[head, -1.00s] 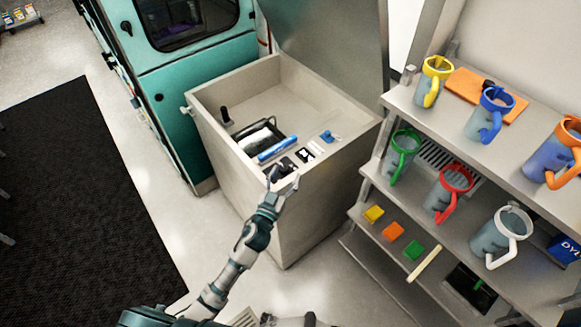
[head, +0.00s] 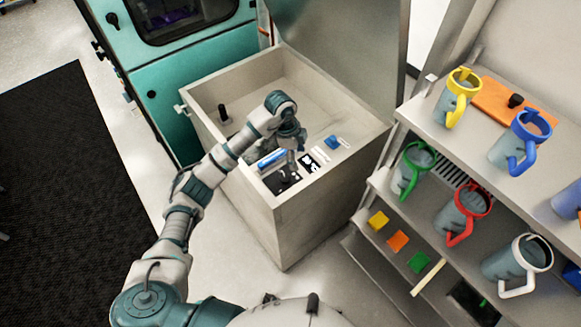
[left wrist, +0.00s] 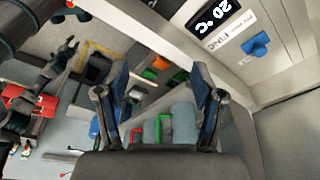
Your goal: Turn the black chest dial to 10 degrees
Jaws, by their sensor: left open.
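The grey chest (head: 300,215) stands open, with a control panel along its front right rim. A small black part (head: 283,180), which seems to be the black dial, sits at the panel's front end; its angle is too small to read. Beside it is a black display (head: 308,162), reading 20 °C in the left wrist view (left wrist: 213,15). My right gripper is not seen.
A blue knob (head: 332,142) sits further along the panel, also in the left wrist view (left wrist: 259,45). The raised lid (head: 350,50) stands behind. Shelves (head: 400,125) with several mugs stand at right.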

